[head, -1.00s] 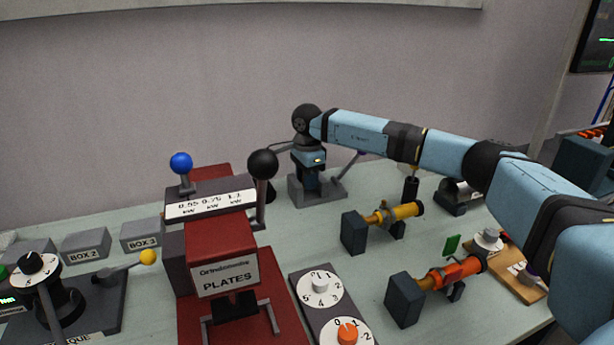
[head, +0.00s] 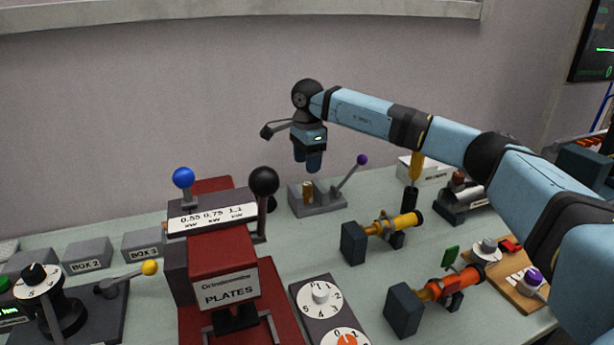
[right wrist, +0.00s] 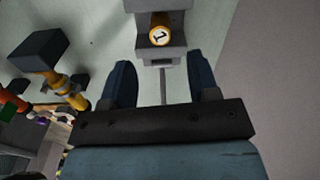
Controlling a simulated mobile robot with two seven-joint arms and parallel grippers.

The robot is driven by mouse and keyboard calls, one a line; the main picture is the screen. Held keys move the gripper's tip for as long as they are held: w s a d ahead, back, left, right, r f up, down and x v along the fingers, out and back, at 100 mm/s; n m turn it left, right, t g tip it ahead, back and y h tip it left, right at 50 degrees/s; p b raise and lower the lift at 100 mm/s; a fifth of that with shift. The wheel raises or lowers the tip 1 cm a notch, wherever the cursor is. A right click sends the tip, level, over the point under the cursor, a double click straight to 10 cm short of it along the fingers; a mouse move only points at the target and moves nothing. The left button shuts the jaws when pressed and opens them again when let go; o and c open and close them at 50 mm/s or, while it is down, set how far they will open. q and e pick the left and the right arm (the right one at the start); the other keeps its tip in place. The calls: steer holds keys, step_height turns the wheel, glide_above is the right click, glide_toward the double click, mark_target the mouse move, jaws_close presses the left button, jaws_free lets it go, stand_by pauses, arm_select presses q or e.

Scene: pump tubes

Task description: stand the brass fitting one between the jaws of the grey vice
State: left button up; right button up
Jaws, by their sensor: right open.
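The brass fitting one (head: 307,190) stands upright in the grey vice (head: 320,210), at the back middle of the bench. In the right wrist view its round top (right wrist: 160,36), marked 1, shows between the grey jaws of the vice (right wrist: 174,55). I cannot tell whether the jaws press on it. The vice's lever with a purple knob (head: 362,160) slants up to the right. My right gripper (head: 309,165) is above the fitting, pointing down, apart from it. Its two fingers (right wrist: 163,85) are open with nothing between them. My left gripper is not in view.
A red plates machine (head: 222,270) with ball-topped levers stands left of the vice. Yellow (head: 402,222) and orange (head: 445,287) tubes in dark blocks are to its right. A dial panel (head: 325,305) lies in front. Clear bench lies between the vice and the panel.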

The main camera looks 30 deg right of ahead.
mark_target(308, 184)
steer(key=shift+r, duration=2.35)
